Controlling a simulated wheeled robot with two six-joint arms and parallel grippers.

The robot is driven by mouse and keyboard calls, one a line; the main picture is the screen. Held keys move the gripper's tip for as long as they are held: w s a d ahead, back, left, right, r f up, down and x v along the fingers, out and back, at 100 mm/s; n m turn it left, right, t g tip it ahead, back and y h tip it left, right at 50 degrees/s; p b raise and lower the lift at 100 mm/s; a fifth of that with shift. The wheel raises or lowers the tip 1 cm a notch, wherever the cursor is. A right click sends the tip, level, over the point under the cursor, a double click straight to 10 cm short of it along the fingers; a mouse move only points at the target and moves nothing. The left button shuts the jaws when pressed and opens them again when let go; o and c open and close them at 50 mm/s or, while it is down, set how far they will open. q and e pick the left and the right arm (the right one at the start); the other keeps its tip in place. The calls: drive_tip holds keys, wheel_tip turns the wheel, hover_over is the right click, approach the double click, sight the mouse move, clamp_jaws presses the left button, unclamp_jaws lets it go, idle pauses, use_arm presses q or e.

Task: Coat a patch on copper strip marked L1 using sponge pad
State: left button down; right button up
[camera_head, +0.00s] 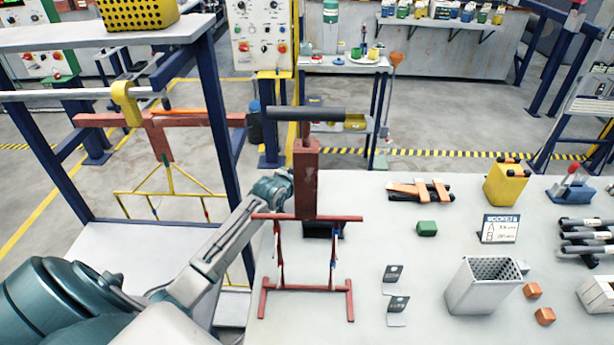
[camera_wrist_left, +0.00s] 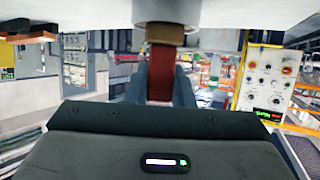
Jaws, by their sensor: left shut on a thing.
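My left gripper (camera_wrist_left: 160,84) is shut on the red post of a red hanging frame (camera_head: 306,178); the post shows between the fingers in the left wrist view (camera_wrist_left: 160,83). In the head view my arm reaches in from the left to this post, and the fingertips are hidden. The frame has a dark cylindrical top bar (camera_head: 300,114) and thin strips hanging at its sides, above a red base stand (camera_head: 350,300) on the table. I cannot read an L1 mark. My right gripper is not in view.
Another red hanger (camera_head: 158,138) hangs from a bar at left.

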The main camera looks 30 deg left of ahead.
use_arm(q)
drive_tip(key=shift+r+p, duration=3.25)
drive_tip(key=shift+r, duration=0.25)
drive_tip(key=shift+s+f, duration=0.1)
drive_tip(key=shift+f, duration=0.05)
